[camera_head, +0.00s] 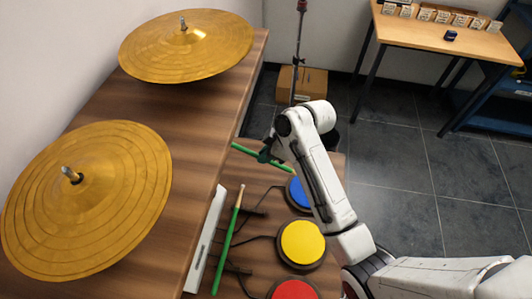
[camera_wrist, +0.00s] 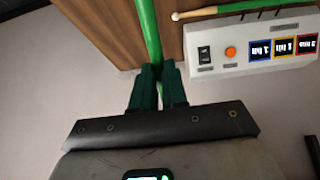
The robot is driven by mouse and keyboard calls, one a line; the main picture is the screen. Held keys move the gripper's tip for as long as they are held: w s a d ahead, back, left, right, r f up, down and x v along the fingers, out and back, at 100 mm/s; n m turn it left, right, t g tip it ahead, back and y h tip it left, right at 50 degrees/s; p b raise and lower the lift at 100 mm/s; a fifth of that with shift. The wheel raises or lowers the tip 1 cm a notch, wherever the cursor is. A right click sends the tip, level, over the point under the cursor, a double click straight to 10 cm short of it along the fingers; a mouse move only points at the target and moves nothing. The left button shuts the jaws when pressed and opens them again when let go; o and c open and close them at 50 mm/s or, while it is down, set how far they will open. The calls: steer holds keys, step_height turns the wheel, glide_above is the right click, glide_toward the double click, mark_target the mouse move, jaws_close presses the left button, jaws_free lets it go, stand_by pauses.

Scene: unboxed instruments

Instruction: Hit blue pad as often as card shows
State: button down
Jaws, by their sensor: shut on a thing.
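The blue pad (camera_head: 298,193) lies at the far end of a row on the wooden table, partly hidden behind my arm. My gripper (camera_head: 266,153) is above the table, up and left of the blue pad, shut on a green drumstick (camera_head: 246,150). In the wrist view, my gripper's dark green fingers (camera_wrist: 158,82) close around this drumstick (camera_wrist: 149,30). The stick is apart from the blue pad.
The yellow pad (camera_head: 302,243) and red pad (camera_head: 294,290) sit nearer. A second green drumstick (camera_head: 230,235) lies beside the white box (camera_head: 205,243). Two cymbals (camera_head: 88,195) stand over the left table.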

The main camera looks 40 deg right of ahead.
steer(key=shift+f, duration=0.15)
step_height(320, 180, down, 5)
steer(key=b, duration=0.3)
step_height(320, 180, up, 5)
steer(key=p, duration=0.4)
steer(key=shift+w+f+p, duration=0.1)
steer(key=shift+f+p, duration=0.05)
steer(key=shift+p, duration=0.2)
step_height(320, 180, up, 5)
steer(key=p, duration=0.4)
